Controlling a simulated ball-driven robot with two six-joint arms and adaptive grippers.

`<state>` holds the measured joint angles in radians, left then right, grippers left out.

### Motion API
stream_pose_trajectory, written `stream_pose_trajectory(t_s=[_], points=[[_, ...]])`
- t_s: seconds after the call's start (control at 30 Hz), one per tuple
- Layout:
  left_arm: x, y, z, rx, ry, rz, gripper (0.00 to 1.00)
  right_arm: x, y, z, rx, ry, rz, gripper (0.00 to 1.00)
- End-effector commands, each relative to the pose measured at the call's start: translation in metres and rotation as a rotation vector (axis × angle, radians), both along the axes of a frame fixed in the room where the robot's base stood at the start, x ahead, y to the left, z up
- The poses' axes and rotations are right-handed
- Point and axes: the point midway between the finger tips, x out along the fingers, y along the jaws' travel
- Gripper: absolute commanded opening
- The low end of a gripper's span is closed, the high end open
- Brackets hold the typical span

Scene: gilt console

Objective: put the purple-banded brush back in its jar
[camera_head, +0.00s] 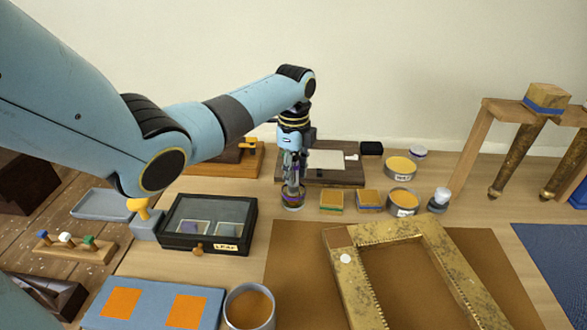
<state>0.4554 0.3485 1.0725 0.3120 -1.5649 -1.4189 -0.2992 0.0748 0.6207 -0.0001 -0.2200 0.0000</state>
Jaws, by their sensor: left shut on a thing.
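My left gripper (294,172) points straight down near the middle of the table, in front of the dark wooden board. It is shut on a slim upright thing, which I take to be the purple-banded brush (293,187); the fingers hide most of it. A small round jar (292,204) with a purplish band stands on the table directly below the fingertips. The brush's lower end meets the jar's top in the picture; I cannot tell how far inside it is. My right gripper is not in view.
Sponge-like blocks (331,202) and tins (402,203) stand just right of the jar. A black glass-lidded box (207,224) is to its left. A gilt frame (350,285) lies on a brown mat (290,270) in front. A can (249,308) stands at the front edge.

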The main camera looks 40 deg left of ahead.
Motion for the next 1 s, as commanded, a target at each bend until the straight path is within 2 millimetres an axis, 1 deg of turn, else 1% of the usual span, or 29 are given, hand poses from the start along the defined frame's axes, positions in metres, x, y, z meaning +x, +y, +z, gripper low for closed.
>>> stream_pose_trajectory(t_s=[0.07, 0.1, 0.23, 0.27, 0.5, 0.63, 0.77, 1.0], points=[[0.0, 0.0, -0.003, 0.0, 0.0, 0.0, 0.0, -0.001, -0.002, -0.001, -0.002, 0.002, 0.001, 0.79], [0.0, 0.0, -0.003, 0.0, 0.0, 0.0, 0.26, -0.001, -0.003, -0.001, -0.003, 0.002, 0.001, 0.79], [0.0, 0.0, -0.002, 0.0, 0.0, 0.0, 0.43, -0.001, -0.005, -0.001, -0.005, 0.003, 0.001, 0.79], [0.0, 0.0, -0.002, 0.0, 0.0, 0.0, 0.46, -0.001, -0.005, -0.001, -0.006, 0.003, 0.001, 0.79], [0.0, 0.0, -0.002, 0.0, 0.0, 0.0, 0.46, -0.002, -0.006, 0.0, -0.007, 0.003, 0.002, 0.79], [0.001, 0.0, 0.007, 0.001, -0.002, 0.0, 0.46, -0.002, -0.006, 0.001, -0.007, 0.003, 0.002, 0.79], [0.002, 0.0, 0.031, 0.001, -0.005, -0.001, 0.46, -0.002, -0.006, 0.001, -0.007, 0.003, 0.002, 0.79], [0.002, 0.001, 0.084, 0.001, -0.004, -0.001, 0.46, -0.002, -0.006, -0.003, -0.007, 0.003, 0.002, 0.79]])
